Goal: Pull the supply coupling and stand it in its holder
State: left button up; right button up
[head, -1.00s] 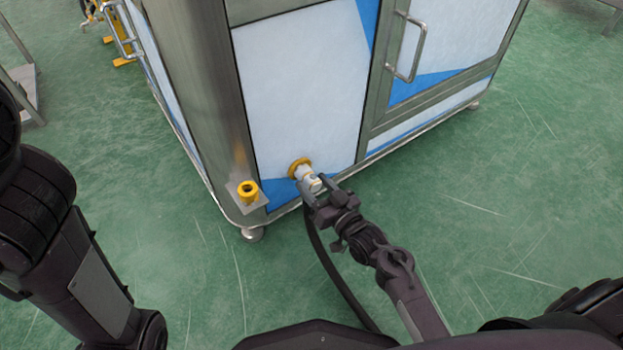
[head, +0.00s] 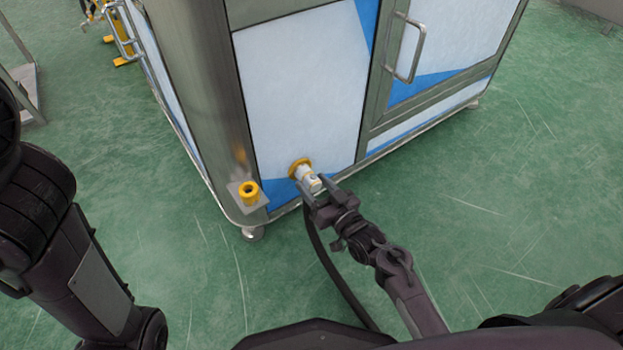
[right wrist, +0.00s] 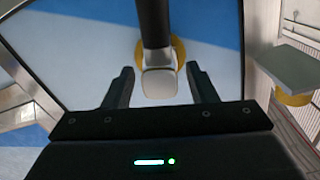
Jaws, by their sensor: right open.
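The supply coupling (head: 309,178) is a pale fitting seated at a yellow ring (head: 299,167) low on the cabinet's front panel. In the right wrist view the coupling (right wrist: 160,83) sits between and just beyond the fingertips. A dark hose (head: 325,260) hangs from it. My right gripper (head: 310,190) is open, its fingers on either side of the coupling's outer end; contact cannot be told. The holder, a yellow ring (head: 248,190) on a small metal bracket, is at the cabinet's corner, left of the coupling, and looks empty. My left gripper is out of view; only its arm shows.
The large steel cabinet (head: 300,80) with white and blue panels stands ahead. A door handle (head: 408,50) juts out at upper right. A metal stand (head: 25,80) is at the far left. The green floor (head: 520,220) is clear to the right.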

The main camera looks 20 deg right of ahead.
aim_at(317, 188)
grip_shut()
jog(key=shift+p+v, duration=0.8)
jog(key=shift+v, duration=0.4)
jog(key=shift+p+v, duration=1)
jog(key=shift+v, duration=0.85)
